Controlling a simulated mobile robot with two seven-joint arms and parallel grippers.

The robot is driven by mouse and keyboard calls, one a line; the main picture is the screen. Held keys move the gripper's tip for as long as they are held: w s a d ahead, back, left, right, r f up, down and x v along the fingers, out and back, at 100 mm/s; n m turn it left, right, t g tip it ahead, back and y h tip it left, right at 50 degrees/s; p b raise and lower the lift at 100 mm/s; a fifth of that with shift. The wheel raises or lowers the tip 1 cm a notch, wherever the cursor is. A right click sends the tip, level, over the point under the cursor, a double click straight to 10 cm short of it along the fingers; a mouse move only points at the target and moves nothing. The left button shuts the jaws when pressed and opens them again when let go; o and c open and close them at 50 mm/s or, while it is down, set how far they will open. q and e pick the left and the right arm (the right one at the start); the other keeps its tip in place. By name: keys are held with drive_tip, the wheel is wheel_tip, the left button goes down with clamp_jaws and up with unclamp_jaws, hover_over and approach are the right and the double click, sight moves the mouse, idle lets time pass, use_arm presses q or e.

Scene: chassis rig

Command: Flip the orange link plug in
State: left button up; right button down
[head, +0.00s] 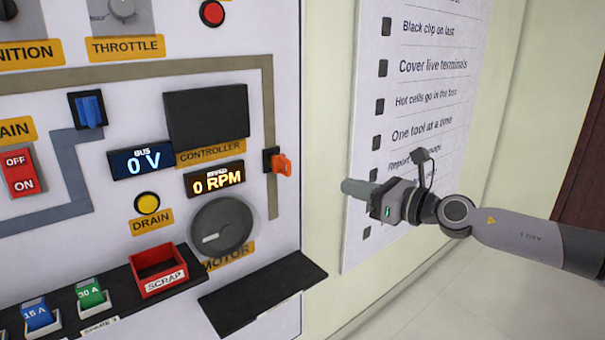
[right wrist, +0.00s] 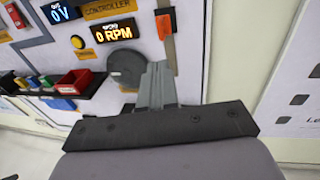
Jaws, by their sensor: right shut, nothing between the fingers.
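The orange link plug (head: 282,164) sits at a small black socket (head: 268,160) on the right side of the panel, on the grey painted line. It sticks out to the right of the socket in the head view. In the right wrist view the orange link plug (right wrist: 165,25) shows above my fingers. My right gripper (head: 345,187) is shut and empty, to the right of the plug and slightly lower in the picture, apart from it. Its closed fingers (right wrist: 158,70) also show in the right wrist view. My left gripper is not in view.
The controller box (head: 207,115), the RPM display (head: 214,180) and the motor dial (head: 222,226) are left of the plug. A black shelf (head: 262,290) juts out below. A red scrap bin (head: 160,270) stands lower left. A checklist board (head: 410,110) hangs behind my right arm.

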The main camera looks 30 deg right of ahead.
drive_tip(key=shift+w, duration=0.25)
drive_tip(key=p, duration=0.5)
approach(281, 164)
drive_tip(key=shift+w+a+f+p, duration=0.15)
drive_tip(key=shift+w+a+p, duration=0.25)
drive_tip(key=shift+w, duration=0.25)
drive_tip(key=shift+w+a+f+p, duration=0.15)
drive_tip(key=shift+w+a+p, duration=0.25)
drive_tip(key=shift+w, duration=0.25)
idle(0.3)
drive_tip(key=w, duration=0.2)
drive_tip(key=shift+w+r+b, duration=0.15)
drive_tip(key=shift+w+b, duration=0.15)
drive_tip(key=shift+b, duration=0.1)
